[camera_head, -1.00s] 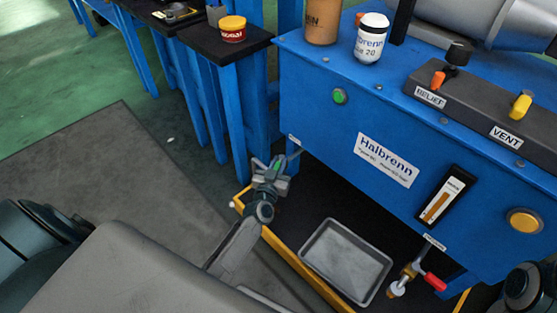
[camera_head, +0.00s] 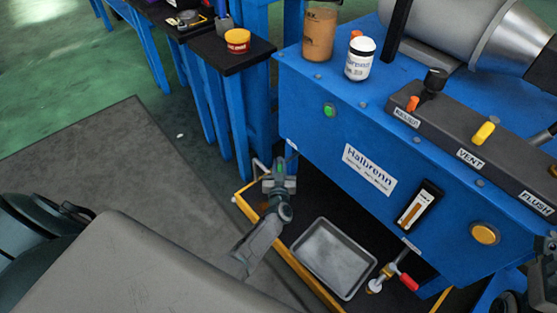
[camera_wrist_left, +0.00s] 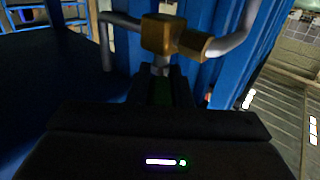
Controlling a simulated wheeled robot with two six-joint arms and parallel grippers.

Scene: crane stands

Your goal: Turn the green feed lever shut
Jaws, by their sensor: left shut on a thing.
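My left gripper (camera_head: 279,172) is at the lower left corner of the blue machine (camera_head: 330,140), beside a grey pipe. In the left wrist view a brass valve body (camera_wrist_left: 162,34) with grey pipes sits just beyond the fingers. The green feed lever (camera_wrist_left: 161,92) shows as a dark green strip between the fingers, below the valve. The gripper is shut on it. Most of the lever is hidden by the fingers, and its exact angle cannot be told.
A grey tray (camera_head: 300,252) lies on the yellow-edged base under the machine. A second valve with a red handle (camera_head: 408,282) stands to its right. A black side table (camera_head: 222,60) holds a yellow and red tub (camera_head: 238,41). Open floor (camera_head: 90,170) lies to the left.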

